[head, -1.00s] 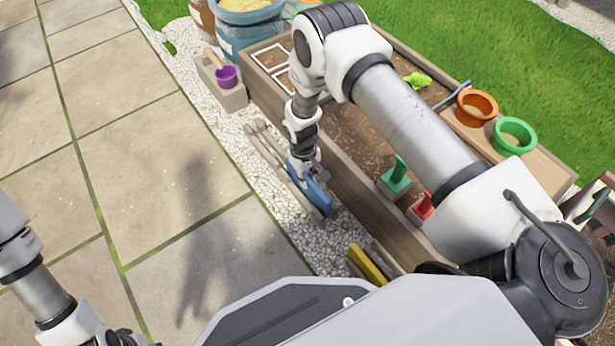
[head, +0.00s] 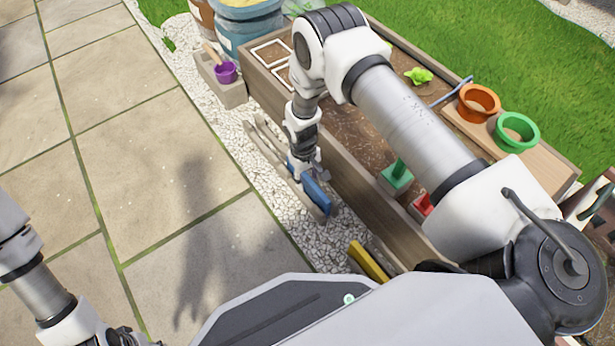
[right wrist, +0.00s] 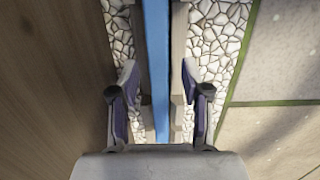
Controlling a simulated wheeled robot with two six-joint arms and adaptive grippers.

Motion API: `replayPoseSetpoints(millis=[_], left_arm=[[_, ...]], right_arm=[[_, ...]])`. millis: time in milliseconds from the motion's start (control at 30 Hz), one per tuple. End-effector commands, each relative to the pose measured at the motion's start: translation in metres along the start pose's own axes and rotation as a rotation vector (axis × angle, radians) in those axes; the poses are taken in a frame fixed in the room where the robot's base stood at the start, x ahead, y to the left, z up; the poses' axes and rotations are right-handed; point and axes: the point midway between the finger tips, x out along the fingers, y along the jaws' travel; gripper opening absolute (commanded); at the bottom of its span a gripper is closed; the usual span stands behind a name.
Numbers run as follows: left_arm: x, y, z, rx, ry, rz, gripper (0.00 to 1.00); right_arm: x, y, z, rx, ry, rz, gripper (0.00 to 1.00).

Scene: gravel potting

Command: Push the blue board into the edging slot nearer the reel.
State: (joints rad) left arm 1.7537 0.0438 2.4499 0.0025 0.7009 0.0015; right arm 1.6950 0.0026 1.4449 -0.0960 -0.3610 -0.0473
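The blue board (head: 317,193) stands on edge between the wooden edging rails (head: 268,142) on the white gravel beside the planter box. It also shows in the right wrist view (right wrist: 157,60) as a blue strip between the rails. My right gripper (head: 304,174) is low over the board. In the right wrist view its two fingers (right wrist: 160,78) are apart, one on each side of the board, with a gap visible at least on the right. The board's lower edge is hidden. My left gripper (head: 125,338) is at the bottom left, partly cut off. I cannot make out the reel.
A yellow board (head: 368,262) stands further along the edging, close to my body. The wooden planter box (head: 352,178) borders the gravel on the right. A concrete block (head: 222,88) with a purple cup stands at the far end. The paving on the left is clear.

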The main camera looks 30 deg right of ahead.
Motion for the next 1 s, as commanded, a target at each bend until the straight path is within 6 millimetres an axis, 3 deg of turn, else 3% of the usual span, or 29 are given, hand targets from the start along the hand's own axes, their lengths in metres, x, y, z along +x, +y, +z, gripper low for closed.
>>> replayPoseSetpoints(millis=[333, 700, 833, 1000], left_arm=[[0.0, 0.0, 0.0, 0.0, 0.0, 0.0, 0.4], [0.0, 0.0, 0.0, 0.0, 0.0, 0.0, 0.4], [0.0, 0.0, 0.0, 0.0, 0.0, 0.0, 0.4], [0.0, 0.0, 0.0, 0.0, 0.0, 0.0, 0.4]], right_arm=[[-0.009, 0.0, -0.001, 0.0, 0.001, 0.0, 0.47], [-0.096, 0.0, -0.001, 0.0, 0.002, 0.0, 0.47], [-0.115, 0.0, -0.001, -0.001, 0.001, 0.0, 0.47], [-0.12, 0.0, 0.0, -0.001, -0.001, 0.0, 0.47]])
